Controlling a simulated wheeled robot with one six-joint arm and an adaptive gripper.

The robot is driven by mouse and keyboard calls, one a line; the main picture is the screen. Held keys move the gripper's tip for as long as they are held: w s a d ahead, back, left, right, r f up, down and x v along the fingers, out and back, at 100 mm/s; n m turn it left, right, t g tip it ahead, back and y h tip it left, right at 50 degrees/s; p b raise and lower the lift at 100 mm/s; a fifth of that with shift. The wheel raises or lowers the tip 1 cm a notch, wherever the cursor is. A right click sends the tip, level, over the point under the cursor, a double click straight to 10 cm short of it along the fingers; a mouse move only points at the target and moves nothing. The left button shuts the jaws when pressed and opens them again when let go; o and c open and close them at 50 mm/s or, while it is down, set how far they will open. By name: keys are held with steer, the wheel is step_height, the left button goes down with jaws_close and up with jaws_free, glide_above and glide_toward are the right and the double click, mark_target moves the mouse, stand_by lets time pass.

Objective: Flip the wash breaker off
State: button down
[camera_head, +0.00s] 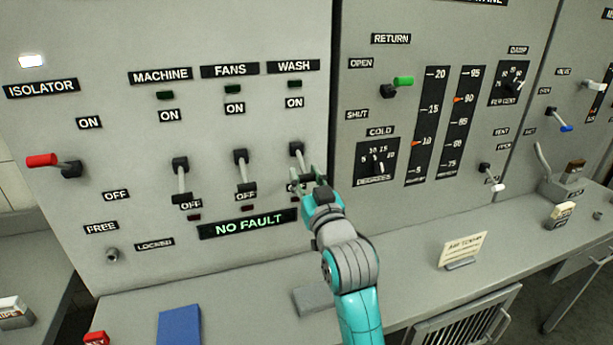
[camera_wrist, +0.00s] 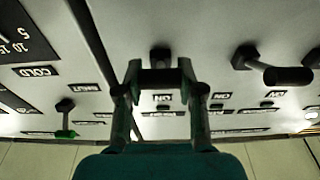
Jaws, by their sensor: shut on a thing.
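The wash breaker (camera_head: 298,153) is a dark lever under the WASH label (camera_head: 295,66) on the grey panel. It points downward in the head view, its lower end partly hidden by my gripper (camera_head: 306,178). In the wrist view my gripper (camera_wrist: 160,72) has a finger at each end of the lever's dark crossbar handle (camera_wrist: 160,77) and is shut on it. The wash OFF label is mostly covered by the fingers. The wash ON label (camera_head: 294,102) is clear. The small lamp (camera_head: 295,84) above it looks dark.
The fans breaker (camera_head: 241,160) and machine breaker (camera_head: 180,168) hang downward to the left. The NO FAULT display (camera_head: 248,224) is lit green below. A red-handled isolator (camera_head: 45,160) is far left; a green-handled return lever (camera_head: 402,82) is right. A desk ledge (camera_head: 400,260) runs below.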

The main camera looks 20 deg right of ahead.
steer(key=c, duration=0.7)
jaws_free()
steer(key=s, duration=0.4)
steer(key=s+f, duration=0.1)
steer(key=s, duration=0.2)
steer(key=s+f, duration=0.1)
steer(key=s, duration=0.3)
steer(key=shift+s, duration=0.35)
